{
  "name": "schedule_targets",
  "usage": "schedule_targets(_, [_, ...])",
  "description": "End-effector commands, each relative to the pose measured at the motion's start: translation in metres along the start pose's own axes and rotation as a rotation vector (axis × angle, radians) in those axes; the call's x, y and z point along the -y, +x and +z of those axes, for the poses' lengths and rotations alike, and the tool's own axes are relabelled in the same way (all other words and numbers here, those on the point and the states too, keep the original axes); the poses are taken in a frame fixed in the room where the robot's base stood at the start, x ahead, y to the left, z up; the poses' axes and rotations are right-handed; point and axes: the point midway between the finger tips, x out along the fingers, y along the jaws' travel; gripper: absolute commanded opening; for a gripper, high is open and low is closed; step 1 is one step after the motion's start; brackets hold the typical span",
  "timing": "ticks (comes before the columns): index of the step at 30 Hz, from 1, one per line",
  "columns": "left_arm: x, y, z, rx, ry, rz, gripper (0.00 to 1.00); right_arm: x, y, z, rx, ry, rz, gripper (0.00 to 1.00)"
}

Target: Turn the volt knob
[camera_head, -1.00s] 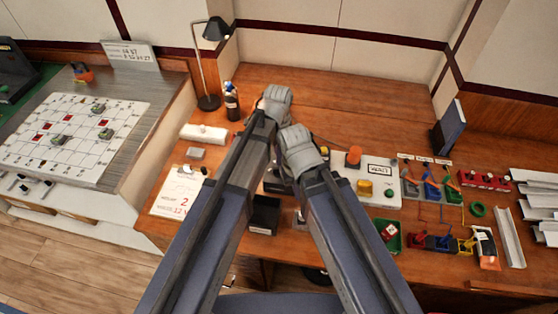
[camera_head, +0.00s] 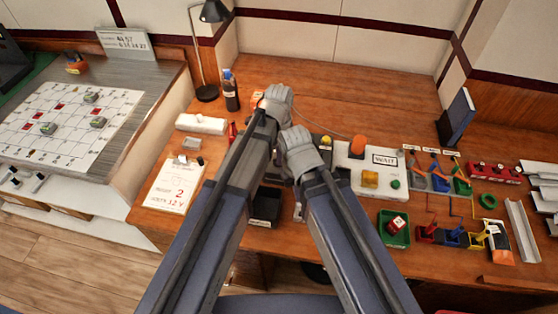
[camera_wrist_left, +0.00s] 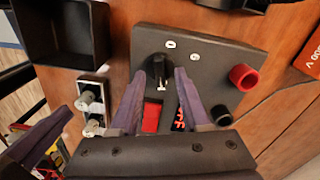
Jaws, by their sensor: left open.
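In the head view my arms cover most of the panel and hide the fingertips.
A black open bin (camera_head: 264,205) stands near the desk's front. A paper (camera_head: 174,187) reading 12 V lies left. A bottle (camera_head: 230,92) stands behind. Right are a white board (camera_head: 350,180), a green tray (camera_head: 393,231) and several coloured switches.

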Motion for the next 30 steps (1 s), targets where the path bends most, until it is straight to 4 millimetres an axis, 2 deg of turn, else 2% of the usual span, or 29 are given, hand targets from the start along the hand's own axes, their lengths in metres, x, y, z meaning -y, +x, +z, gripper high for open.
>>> schedule_targets(1, [0.0, 0.0091, 0.0, 0.0, 0.0, 0.0, 0.46, 0.0009, 0.0091, -0.0005, 0.0, 0.0, 0.0, 0.0])
schedule_targets(3, [0.0, 0.0118, 0.0, 0.0, 0.0, 0.0, 0.46, 0.0011, 0.0117, -0.0007, 0.0, 0.0, 0.0, 0.0])
schedule_targets(12, [0.0, 0.0111, 0.0, 0.0, 0.0, 0.0, 0.46, 0.0011, 0.0111, -0.0007, 0.0, 0.0, 0.0, 0.0])
schedule_targets(24, [0.0, 0.0112, 0.0, 0.0, 0.0, 0.0, 0.01, 0.0011, 0.0111, -0.0007, 0.0, 0.0, 0.0, 0.0])
schedule_targets(30, [0.0, 0.0112, 0.0, 0.0, 0.0, 0.0, 0.0, 0.0011, 0.0111, -0.0007, 0.0, 0.0, 0.0, 0.0])
